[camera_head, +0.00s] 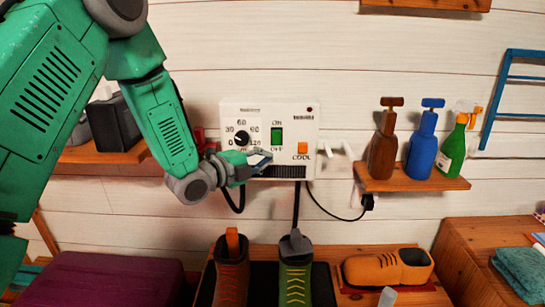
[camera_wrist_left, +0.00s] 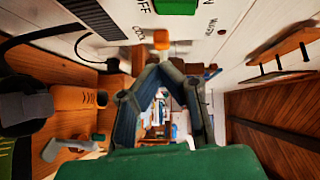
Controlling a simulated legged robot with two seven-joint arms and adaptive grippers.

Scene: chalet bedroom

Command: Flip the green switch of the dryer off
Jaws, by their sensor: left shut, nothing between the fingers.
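The white dryer (camera_head: 298,118) is mounted on the white plank wall, with a dial, labels and vents. Its green switch (camera_head: 277,136) sits in the middle of the panel between the ON and OFF labels. An orange COOL button (camera_head: 303,148) is to its lower right. My left gripper (camera_head: 262,159) is shut and empty in front of the panel's lower part, below the green switch and apart from it. In the left wrist view the gripper's fingers (camera_wrist_left: 160,70) meet at their tips, and the green switch (camera_wrist_left: 176,6) shows at the top edge. My right gripper is not in view.
A shelf (camera_head: 415,183) at the right holds brown, blue and green bottles. Shoes (camera_head: 297,275) stand below the dryer, with an orange shoe (camera_head: 388,267) to the right. Black cables hang under the dryer. A purple cushioned top (camera_head: 110,280) is at the lower left.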

